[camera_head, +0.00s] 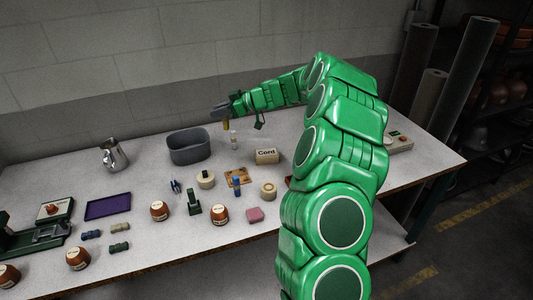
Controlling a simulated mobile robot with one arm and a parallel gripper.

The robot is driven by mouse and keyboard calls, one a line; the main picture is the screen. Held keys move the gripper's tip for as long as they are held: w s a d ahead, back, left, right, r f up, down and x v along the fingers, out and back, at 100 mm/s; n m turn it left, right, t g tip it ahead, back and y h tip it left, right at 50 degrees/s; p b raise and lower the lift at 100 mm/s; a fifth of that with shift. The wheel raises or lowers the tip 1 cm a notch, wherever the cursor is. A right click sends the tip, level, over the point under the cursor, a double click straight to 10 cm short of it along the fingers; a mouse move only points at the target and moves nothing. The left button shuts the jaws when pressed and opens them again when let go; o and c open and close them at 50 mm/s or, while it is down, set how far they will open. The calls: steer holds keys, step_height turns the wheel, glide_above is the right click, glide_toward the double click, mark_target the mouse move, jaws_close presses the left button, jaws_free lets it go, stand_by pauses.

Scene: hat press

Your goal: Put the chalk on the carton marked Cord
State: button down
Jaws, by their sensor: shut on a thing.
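The carton marked Cord (267,157) is a small cream box standing on the table, right of centre, with its lettering facing me. My gripper (224,114) is above the back of the table, left of and higher than the carton. It is shut on a small ochre piece (227,125) that hangs below the jaws, apart from the carton. The piece is too small to tell for sure whether it is the chalk. A pink block (255,214) lies near the table's front edge. The carton's top looks bare.
A small clear bottle (234,141) stands just below the held piece. A grey tub (189,146) is to its left. Spools, brown jars and a purple tray (108,207) are spread over the table (150,242). My arm hides part of the right side.

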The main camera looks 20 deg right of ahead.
steer(key=s+d+m+t+h, duration=0.2)
steer(key=s+d+m+t, duration=0.1)
steer(key=s+d, duration=1.1)
glide_above(263, 151)
steer(key=shift+f, duration=4.8)
steer(key=shift+f+g, duration=0.3)
steer(key=shift+f, duration=1.1)
steer(key=shift+f, duration=0.1)
steer(key=c, duration=0.9)
jaws_free()
